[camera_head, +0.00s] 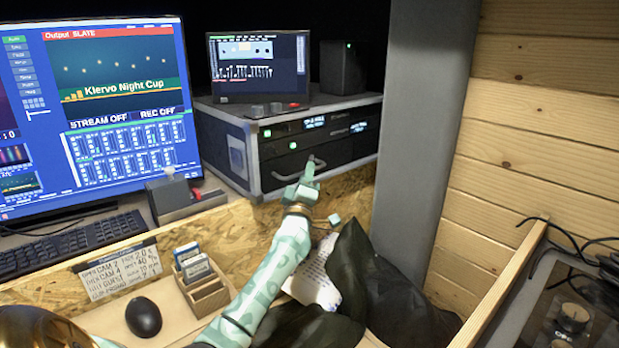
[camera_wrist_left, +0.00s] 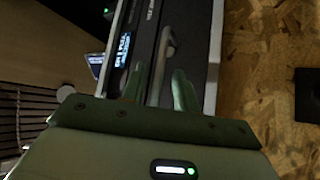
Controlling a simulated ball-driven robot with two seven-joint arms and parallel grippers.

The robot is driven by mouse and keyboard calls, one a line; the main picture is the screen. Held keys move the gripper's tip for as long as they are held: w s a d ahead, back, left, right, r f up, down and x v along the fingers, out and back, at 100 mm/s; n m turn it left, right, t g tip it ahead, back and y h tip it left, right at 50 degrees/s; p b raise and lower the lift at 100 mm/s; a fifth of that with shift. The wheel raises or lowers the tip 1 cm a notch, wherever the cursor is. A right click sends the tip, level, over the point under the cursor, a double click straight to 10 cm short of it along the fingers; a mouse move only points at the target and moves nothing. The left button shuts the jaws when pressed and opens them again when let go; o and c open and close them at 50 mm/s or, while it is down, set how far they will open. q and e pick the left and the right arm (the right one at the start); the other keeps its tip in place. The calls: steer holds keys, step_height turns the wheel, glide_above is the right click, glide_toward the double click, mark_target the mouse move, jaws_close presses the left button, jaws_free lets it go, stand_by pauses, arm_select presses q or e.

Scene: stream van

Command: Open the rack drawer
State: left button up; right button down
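The black rack case (camera_head: 235,155) with metal edges stands behind the desk. Its drawer (camera_head: 345,153) is the dark lower front panel and looks flush with the case. A pale bar handle (camera_head: 281,177) runs across the drawer front, partly hidden by my left gripper (camera_head: 310,170). In the left wrist view, my left gripper (camera_wrist_left: 158,90) has its two fingers apart, one on each side of the handle (camera_wrist_left: 168,42). A gap shows between the fingers and the bar; whether either touches it is unclear. My right gripper is not in view.
Rack units with green lights (camera_head: 267,133) sit above the drawer. A small monitor (camera_head: 260,65) and speaker (camera_head: 342,67) stand on the case. A wooden ledge (camera_head: 240,222), card holder (camera_head: 203,283) and dark cloth (camera_head: 380,285) lie in front. A grey post (camera_head: 415,130) stands right.

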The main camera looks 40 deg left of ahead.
arm_select(q)
steer(key=shift+x, duration=0.85)
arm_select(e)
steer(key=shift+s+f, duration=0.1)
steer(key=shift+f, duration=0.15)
arm_select(q)
jaws_close()
steer(key=shift+d, duration=0.1)
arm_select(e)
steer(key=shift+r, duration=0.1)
